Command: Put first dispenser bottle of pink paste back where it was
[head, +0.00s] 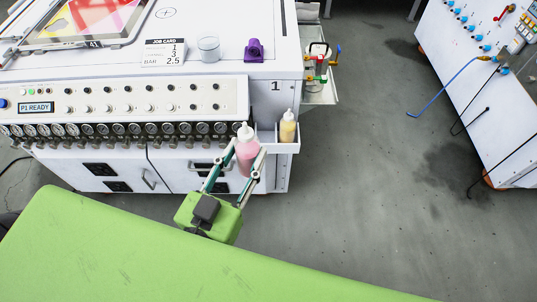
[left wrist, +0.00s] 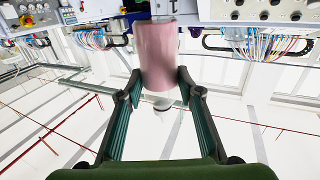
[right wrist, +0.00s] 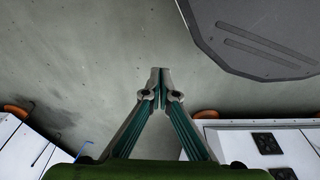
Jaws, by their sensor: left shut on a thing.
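The dispenser bottle of pink paste (head: 246,160), with a white nozzle cap, is upright in front of the machine's side in the head view. My left gripper (head: 248,152) is shut around its body, one finger on each side. In the left wrist view the pink bottle (left wrist: 157,55) fills the space between the fingers (left wrist: 160,78). A white bottle holder (head: 285,148) is fixed at the machine's front right corner, just right of the pink bottle. My right gripper (right wrist: 158,75) shows only in the right wrist view, its fingertips together and empty.
A yellow bottle (head: 288,128) stands in the right part of the holder. A clear cup (head: 208,48), a purple part (head: 254,49) and a job card (head: 163,52) are on the machine top. Gauges (head: 120,129) line its front. The floor (head: 350,200) to the right is clear.

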